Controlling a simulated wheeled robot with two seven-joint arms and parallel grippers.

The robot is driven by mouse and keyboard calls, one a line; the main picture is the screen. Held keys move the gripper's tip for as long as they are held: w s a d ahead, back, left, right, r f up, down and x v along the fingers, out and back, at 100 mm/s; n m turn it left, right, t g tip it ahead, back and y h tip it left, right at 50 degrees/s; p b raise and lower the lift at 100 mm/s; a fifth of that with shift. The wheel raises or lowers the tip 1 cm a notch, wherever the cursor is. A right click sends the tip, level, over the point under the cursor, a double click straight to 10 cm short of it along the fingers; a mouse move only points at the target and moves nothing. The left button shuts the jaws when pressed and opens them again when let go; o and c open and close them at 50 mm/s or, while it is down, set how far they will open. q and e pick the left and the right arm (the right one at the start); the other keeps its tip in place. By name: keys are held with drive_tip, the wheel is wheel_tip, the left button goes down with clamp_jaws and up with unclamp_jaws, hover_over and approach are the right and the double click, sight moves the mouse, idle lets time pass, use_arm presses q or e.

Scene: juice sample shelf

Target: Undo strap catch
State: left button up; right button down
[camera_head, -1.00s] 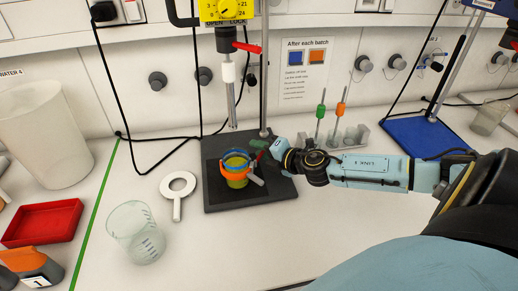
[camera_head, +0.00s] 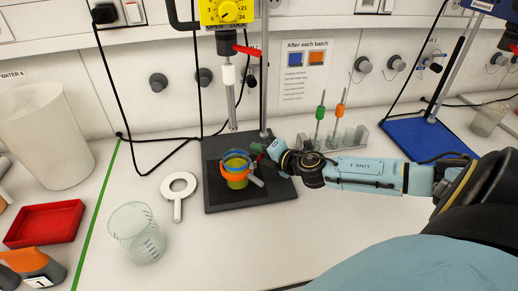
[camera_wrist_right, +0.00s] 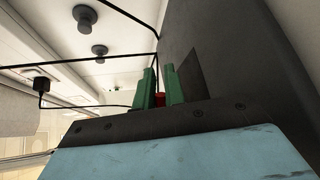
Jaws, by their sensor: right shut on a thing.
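A cup with yellow-green contents (camera_head: 236,178) stands on the dark stand base, with an orange strap (camera_head: 224,172) around it and a blue band (camera_head: 238,155) at its top. A short grey and orange piece (camera_head: 257,181) sticks out at the strap's right side. My right gripper (camera_head: 260,149) reaches in from the right, just behind and right of the cup. In the right wrist view its green fingers (camera_wrist_right: 161,88) are shut on a small red catch (camera_wrist_right: 160,99), mostly hidden between them. How the catch meets the strap is not clear. My left gripper is not in view.
The dark stand base (camera_head: 225,200) has a vertical rod and a stirrer shaft (camera_head: 232,105) above the cup. A rack (camera_head: 345,138) is behind my arm. The front table is clear.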

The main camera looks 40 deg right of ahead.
drive_tip(key=m+h+p, duration=0.1)
drive_tip(key=h+p, duration=0.1)
drive_tip(key=s+m+h+p, duration=0.1)
drive_tip(key=shift+s+d+r+m, duration=0.1)
drive_tip(key=shift+d+m, duration=0.15)
drive_tip(key=shift+m, duration=0.05)
drive_tip(key=shift+s+d+f+m+g+h+p, duration=0.1)
drive_tip(key=shift+s+d+m+g+h+p, duration=0.1)
drive_tip(key=shift+m+h+p, duration=0.3)
drive_tip(key=shift+s+d+f+m+g+h+p, duration=0.1)
drive_tip(key=shift+s+m+g+h+p, duration=0.15)
drive_tip(key=shift+h, duration=0.45)
drive_tip(key=c, duration=1.5)
unclamp_jaws()
drive_tip(key=v, duration=1.3)
drive_tip(key=shift+s+a, duration=0.1)
drive_tip(key=shift+s, duration=0.05)
